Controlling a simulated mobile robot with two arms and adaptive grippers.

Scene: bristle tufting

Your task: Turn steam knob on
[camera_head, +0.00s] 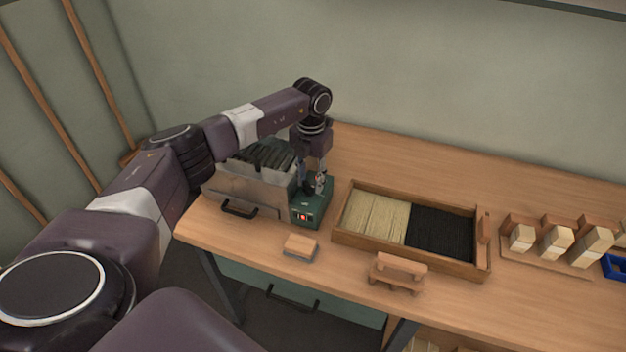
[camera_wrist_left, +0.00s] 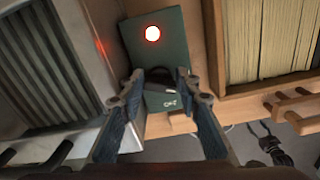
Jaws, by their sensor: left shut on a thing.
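The steam unit is a small dark green box (camera_head: 312,208) at the left of the workbench, beside a metal tank. Its front shows a lit red light; a bright light with a red rim also shows on the green box (camera_wrist_left: 160,52) in the left wrist view. A black knob (camera_wrist_left: 160,78) sits on the box between my left fingers. My left gripper (camera_head: 315,184) reaches down from above and is shut on the knob; it also shows in the left wrist view (camera_wrist_left: 166,88). The fingers partly hide the knob. My right gripper is not in view.
The metal tank (camera_head: 240,190) with dark slats stands close to the left of the box. A wooden tray (camera_head: 340,238) of pale and black bristles lies to the right. A small block (camera_head: 300,247) and a wooden stand (camera_head: 398,272) are near the front edge.

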